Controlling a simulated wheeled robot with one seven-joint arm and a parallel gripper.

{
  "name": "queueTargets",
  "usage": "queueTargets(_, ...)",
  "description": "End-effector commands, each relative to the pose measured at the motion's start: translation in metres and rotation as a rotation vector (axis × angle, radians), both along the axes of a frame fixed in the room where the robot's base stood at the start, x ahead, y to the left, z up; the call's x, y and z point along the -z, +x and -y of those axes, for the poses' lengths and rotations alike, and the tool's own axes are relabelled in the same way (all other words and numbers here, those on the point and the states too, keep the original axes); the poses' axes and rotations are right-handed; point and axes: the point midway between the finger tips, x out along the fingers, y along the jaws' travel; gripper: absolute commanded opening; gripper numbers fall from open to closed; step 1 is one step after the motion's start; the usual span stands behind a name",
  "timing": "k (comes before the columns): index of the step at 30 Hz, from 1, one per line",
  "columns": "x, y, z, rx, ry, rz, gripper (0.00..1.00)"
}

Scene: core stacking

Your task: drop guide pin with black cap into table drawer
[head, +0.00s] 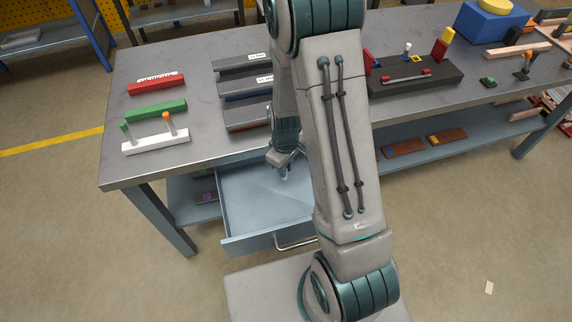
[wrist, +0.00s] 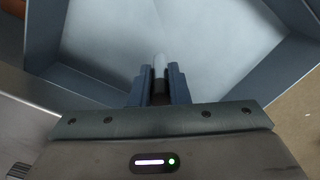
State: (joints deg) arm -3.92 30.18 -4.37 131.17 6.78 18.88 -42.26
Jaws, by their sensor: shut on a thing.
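The table drawer (head: 248,205) is pulled open below the table's front edge, and its visible floor looks empty. In the head view my gripper (head: 284,172) is over the drawer, partly hidden by my arm. In the wrist view my gripper (wrist: 160,84) is shut on a slim pin (wrist: 160,66). Its pale grey end sticks out between the fingertips, with a dark part lower between the fingers. I cannot tell whether that dark part is the black cap. The drawer floor (wrist: 225,40) lies beyond the pin, apart from it.
On the table (head: 200,90) are a red block (head: 156,86), a green block (head: 156,111) and a white block (head: 150,145) with a green-capped and an orange-capped pin. Dark grey blocks stand beside them. A black base (head: 415,82) with parts is to the right.

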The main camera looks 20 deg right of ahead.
Motion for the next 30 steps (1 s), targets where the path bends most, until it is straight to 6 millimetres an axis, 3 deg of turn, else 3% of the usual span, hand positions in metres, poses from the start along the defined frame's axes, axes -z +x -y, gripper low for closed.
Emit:
queueTargets(3, -0.001, 0.0, 0.0, 0.0, 0.001, 0.001, 0.0)
queueTargets(4, -0.001, 0.0, 0.0, 0.0, 0.001, 0.001, 0.21)
queueTargets(6, -0.001, 0.0, 0.0, -0.001, 0.001, 0.001, 0.4)
queueTargets(19, -0.009, 0.001, -0.001, -0.001, 0.0, 0.004, 0.41)
queueTargets(30, -0.074, 0.002, -0.001, -0.001, 0.0, 0.007, 0.41)
